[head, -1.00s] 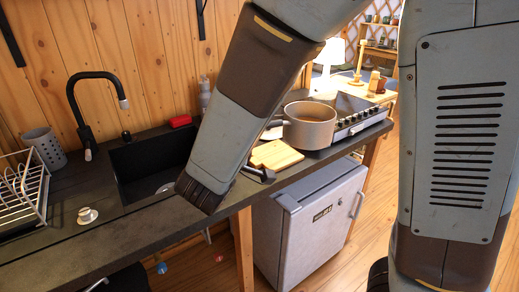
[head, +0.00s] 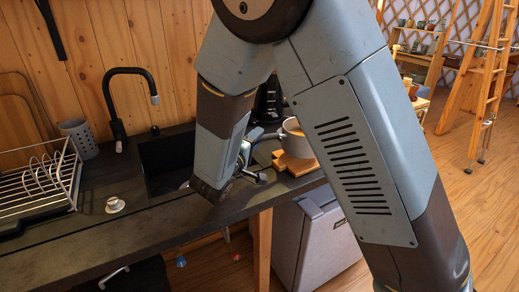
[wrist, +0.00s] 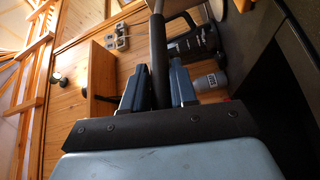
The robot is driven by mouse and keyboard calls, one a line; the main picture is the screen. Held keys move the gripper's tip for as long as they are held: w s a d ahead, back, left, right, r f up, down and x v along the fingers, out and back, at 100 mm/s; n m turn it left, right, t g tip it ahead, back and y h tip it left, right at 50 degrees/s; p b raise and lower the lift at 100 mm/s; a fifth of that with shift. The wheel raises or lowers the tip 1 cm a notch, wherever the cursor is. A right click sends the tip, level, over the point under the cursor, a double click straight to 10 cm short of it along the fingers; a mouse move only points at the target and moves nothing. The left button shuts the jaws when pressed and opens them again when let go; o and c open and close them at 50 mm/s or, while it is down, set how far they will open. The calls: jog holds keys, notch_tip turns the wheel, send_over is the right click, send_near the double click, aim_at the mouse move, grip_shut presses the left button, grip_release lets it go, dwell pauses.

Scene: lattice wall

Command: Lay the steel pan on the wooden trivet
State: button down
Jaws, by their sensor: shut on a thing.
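The steel pan (head: 293,143) shows in the head view just right of my gripper, partly covered by my arm. The wooden trivet (head: 297,166) is directly below it on the counter; whether the pan touches it I cannot tell. My gripper (head: 261,137) is partly hidden behind my forearm. In the wrist view my gripper (wrist: 156,88) has its two blue fingers on either side of a dark bar, the pan handle (wrist: 158,50), and is shut on it.
A black appliance (head: 268,100) stands behind my gripper.

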jog(key=shift+w+a+f, duration=0.1)
jog(key=shift+w+f, duration=0.1)
jog(key=shift+f, duration=0.05)
notch_tip(320, 180, down, 3)
jog(key=shift+w+f, duration=0.15)
jog(key=c, duration=0.9)
grip_release()
